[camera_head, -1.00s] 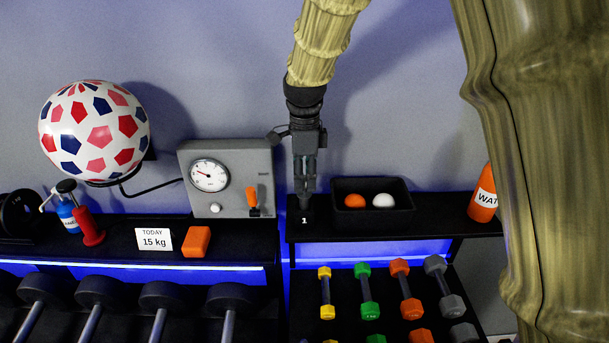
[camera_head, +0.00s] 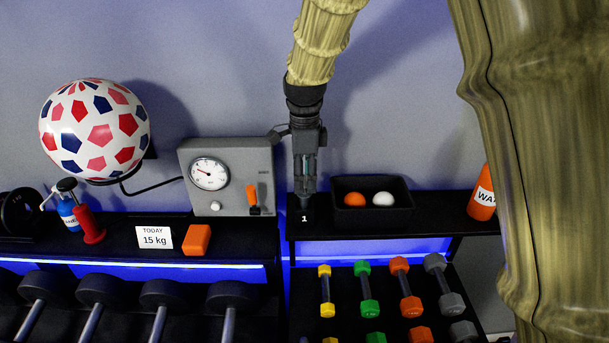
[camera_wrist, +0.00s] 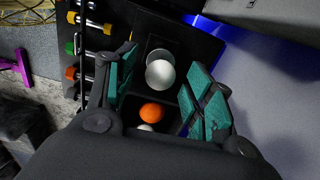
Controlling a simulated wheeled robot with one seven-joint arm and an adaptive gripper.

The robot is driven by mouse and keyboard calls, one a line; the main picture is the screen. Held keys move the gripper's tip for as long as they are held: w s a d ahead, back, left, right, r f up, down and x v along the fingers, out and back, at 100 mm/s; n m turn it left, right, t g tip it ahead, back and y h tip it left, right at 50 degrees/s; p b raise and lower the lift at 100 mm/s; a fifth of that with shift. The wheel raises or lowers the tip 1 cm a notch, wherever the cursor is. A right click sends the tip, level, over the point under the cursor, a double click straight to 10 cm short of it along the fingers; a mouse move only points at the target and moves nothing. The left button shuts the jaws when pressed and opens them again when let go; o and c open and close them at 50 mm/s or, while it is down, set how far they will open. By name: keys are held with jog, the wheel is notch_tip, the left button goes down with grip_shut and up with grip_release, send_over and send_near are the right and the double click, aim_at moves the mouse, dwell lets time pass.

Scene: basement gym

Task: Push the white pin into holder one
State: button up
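The white pin (camera_wrist: 160,73) shows in the wrist view as a pale round head between my fingers, with a gap on both sides. A dark block with a pale outline (camera_wrist: 158,54) lies just beyond it. In the head view, the small black holder marked 1 (camera_head: 305,217) stands at the left end of the right shelf. My gripper (camera_head: 305,186) points down directly above it. The teal finger pads of my gripper (camera_wrist: 163,60) are apart in the wrist view. How deep the pin sits in the holder cannot be told; the gripper largely hides it in the head view.
A black tray (camera_head: 345,183) with an orange ball (camera_head: 354,200) and a white ball (camera_head: 383,199) sits close right of the holder. A grey gauge box (camera_head: 232,150) stands close left. An orange bottle (camera_head: 482,195) is farther right. Dumbbells (camera_head: 365,290) lie below.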

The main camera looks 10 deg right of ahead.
notch_tip(320, 180, up, 12)
dwell(0.7)
jog(key=shift+f, duration=0.1)
